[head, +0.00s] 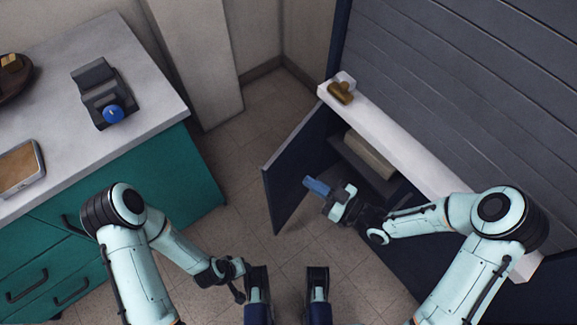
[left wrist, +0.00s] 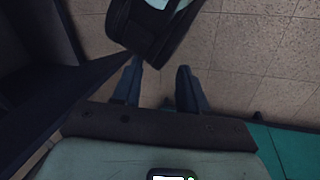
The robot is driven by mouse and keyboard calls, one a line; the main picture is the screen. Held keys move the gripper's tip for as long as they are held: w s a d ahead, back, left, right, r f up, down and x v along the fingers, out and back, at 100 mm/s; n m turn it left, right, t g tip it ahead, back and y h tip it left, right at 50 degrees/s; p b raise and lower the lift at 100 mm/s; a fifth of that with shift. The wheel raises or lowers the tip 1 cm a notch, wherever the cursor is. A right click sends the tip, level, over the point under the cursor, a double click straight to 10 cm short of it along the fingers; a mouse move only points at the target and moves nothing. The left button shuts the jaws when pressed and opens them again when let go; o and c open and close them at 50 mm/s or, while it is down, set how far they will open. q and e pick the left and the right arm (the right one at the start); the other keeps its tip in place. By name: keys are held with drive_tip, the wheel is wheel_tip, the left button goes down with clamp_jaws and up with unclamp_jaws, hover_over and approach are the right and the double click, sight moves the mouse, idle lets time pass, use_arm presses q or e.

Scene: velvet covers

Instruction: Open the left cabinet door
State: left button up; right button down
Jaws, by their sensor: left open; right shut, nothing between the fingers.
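The left cabinet door (head: 290,180) is a dark navy panel on the dark cabinet. It stands swung well out over the floor, hinged at its far end, and its inner face shows. My right gripper (head: 317,187) is on the inner side of the door, between it and the cabinet opening. Its blue fingers are shut and empty, pointing toward the door; I cannot tell whether they touch it. My left gripper (head: 240,292) is low over the floor, away from the door. In the left wrist view its fingers (left wrist: 160,88) are apart with nothing between them.
A shelf with a pale box (head: 370,155) shows inside the cabinet. A white ledge (head: 385,140) carries a small brown-gold object (head: 341,92). At left, a teal cabinet (head: 150,185) has a grey counter (head: 60,70) with a dark device (head: 100,92). Tiled floor (head: 235,165) lies between.

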sight(279, 163)
use_arm(q)
drive_tip(key=shift+w+a+f+t+b, duration=0.15)
drive_tip(key=shift+w+a+f+b, duration=0.15)
drive_tip(key=shift+w, duration=0.25)
drive_tip(key=shift+w+a+f+t+b, duration=0.15)
drive_tip(key=shift+w+a+f+b, duration=0.1)
drive_tip(key=shift+w+f, duration=0.2)
use_arm(e)
drive_tip(key=x, duration=0.8)
drive_tip(key=shift+w+a, duration=0.1)
drive_tip(key=shift+w, duration=0.1)
drive_tip(key=shift+w+a, duration=0.2)
drive_tip(key=shift+a, duration=0.15)
use_arm(q)
wheel_tip(279, 163, down, 7)
drive_tip(key=s+a+g+b, duration=0.1)
drive_tip(key=s+a+b, duration=0.1)
drive_tip(key=b, duration=0.3)
drive_tip(key=shift+a+n+y, duration=0.25)
drive_tip(key=shift+n+y, duration=0.05)
drive_tip(key=shift+y, duration=0.1)
use_arm(e)
drive_tip(key=x, duration=1)
drive_tip(key=shift+w, duration=0.55)
use_arm(q)
drive_tip(key=shift+f, duration=0.15)
